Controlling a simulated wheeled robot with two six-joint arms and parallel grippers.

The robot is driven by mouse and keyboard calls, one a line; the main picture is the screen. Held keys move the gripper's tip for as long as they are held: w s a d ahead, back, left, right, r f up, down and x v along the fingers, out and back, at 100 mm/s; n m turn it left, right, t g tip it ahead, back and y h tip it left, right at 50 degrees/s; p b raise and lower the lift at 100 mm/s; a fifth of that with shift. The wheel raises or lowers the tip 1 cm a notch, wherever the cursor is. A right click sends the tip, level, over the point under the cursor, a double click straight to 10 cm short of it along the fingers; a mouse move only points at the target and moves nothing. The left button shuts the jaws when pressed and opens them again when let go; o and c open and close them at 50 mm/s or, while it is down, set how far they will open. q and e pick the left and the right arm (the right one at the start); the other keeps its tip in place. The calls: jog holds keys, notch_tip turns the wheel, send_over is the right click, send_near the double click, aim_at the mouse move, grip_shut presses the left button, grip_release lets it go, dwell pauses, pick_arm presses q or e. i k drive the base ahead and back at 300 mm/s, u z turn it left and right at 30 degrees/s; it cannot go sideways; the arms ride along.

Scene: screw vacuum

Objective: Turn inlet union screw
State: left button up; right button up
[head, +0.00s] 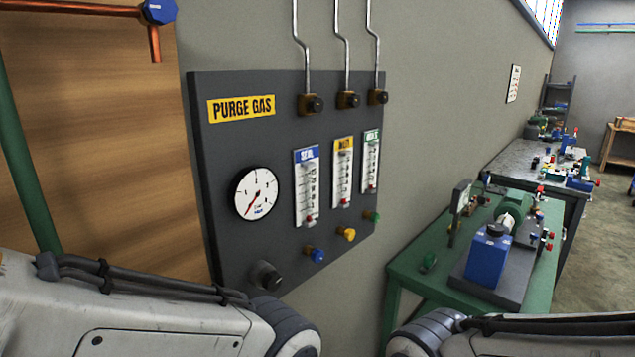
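I cannot single out the inlet union screw in the head view. A blue pump-like unit (487,257) stands on a dark base on a green table (404,266) at the right, with a pale round part behind its top. Small red-tipped and blue fittings (546,240) sit to its right, too small to tell apart. Neither of my grippers is in view. Only links of my two arms show along the bottom edge, at the left and at the right.
A grey purge gas panel (230,140) with a dial gauge (256,194), flow meters and coloured knobs hangs on the wall ahead. A green pipe (22,165) runs down the left. A second workbench (518,160) stands farther back; floor is free at right.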

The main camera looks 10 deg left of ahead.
aim_at(355, 101)
jog(key=z, duration=0.45)
jog(key=k, duration=0.55)
jog(key=z, duration=1.1)
jog(key=i, duration=1.05)
jog(key=u, duration=1)
jog(key=i, duration=0.5)
jog(key=u, duration=0.6)
